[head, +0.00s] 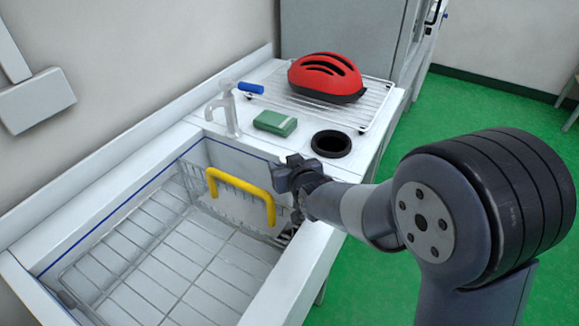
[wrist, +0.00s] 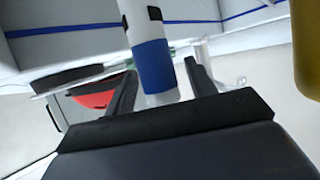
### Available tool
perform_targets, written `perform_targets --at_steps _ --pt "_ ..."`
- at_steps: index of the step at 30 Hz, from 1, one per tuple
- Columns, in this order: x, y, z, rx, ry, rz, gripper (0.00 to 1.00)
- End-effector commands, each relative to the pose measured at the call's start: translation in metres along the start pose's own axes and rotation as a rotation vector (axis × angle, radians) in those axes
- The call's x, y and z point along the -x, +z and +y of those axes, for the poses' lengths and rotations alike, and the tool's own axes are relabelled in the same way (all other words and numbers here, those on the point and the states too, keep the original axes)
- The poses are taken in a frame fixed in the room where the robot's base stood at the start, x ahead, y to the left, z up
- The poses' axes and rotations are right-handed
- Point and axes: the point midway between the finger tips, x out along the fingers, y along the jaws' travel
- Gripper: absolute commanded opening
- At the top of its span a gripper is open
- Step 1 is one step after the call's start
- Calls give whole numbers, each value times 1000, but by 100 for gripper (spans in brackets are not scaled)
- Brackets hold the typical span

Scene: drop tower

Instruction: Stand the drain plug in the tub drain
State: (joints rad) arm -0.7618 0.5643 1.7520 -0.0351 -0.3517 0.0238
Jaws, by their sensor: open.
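My gripper (head: 290,172) is over the right inner side of the white tub (head: 270,290); its fingers also show in the wrist view (wrist: 158,90). It is open. A white tube with a blue band (wrist: 155,65), which looks like the drain plug, shows between the open fingers. Whether it touches either finger I cannot tell. The tube's far end runs out of the wrist frame, and in the head view it is mostly hidden by my arm. I cannot make out the tub drain in either view, nor whether the tube sits in it.
A wire basket (head: 150,262) with a yellow handle (head: 240,188) is in the tub, close to my gripper.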

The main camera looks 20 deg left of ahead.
Motion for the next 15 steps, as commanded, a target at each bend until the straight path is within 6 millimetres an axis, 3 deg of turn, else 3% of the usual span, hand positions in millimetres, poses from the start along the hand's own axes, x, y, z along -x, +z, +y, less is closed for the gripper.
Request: perform_targets --at_steps 5,15 --pt "12 -3 0 0 0 2 53" --pt "69 -3 0 -1 0 3 53"
